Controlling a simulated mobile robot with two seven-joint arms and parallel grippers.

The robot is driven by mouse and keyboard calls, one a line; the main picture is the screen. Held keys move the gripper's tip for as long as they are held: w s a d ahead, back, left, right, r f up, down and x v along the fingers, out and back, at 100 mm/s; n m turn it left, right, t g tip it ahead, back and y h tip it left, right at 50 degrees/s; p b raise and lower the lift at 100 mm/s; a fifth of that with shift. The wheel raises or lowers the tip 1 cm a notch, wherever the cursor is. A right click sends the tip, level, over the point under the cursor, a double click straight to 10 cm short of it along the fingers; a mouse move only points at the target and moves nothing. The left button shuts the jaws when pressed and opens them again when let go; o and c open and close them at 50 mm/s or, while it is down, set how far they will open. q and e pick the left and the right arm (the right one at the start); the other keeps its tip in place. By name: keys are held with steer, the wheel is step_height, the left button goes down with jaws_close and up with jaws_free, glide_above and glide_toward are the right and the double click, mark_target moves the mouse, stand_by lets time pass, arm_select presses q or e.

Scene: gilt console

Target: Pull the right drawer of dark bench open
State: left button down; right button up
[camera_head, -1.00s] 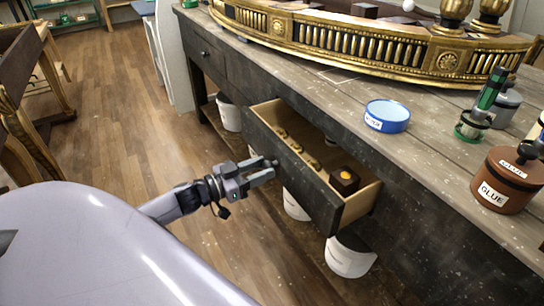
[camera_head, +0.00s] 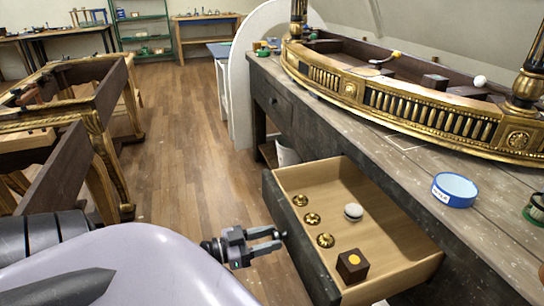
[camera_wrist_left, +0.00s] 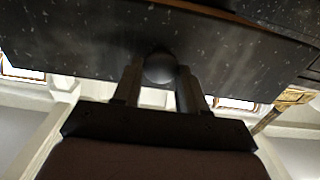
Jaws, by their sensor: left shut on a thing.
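The dark bench (camera_head: 460,262) runs along the right side. Its right drawer (camera_head: 325,170) stands well open, with a pale wood inside and a dark speckled front (camera_head: 300,245). My left gripper (camera_head: 277,240) is at the outer face of the drawer front. In the left wrist view, its two fingers are shut on the round dark drawer knob (camera_wrist_left: 159,68). My right gripper is not in view.
A gilt console (camera_head: 400,110) lies along the bench top, with a blue round tin (camera_head: 455,189) near it. A closed left drawer (camera_head: 272,100) is farther along. Wooden frames (camera_head: 75,130) stand at left; the floor (camera_head: 190,130) between is clear.

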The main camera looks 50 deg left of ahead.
arm_select(q)
steer(key=c, duration=0.7)
jaws_free()
steer(key=shift+o, duration=0.3)
steer(key=v, duration=0.7)
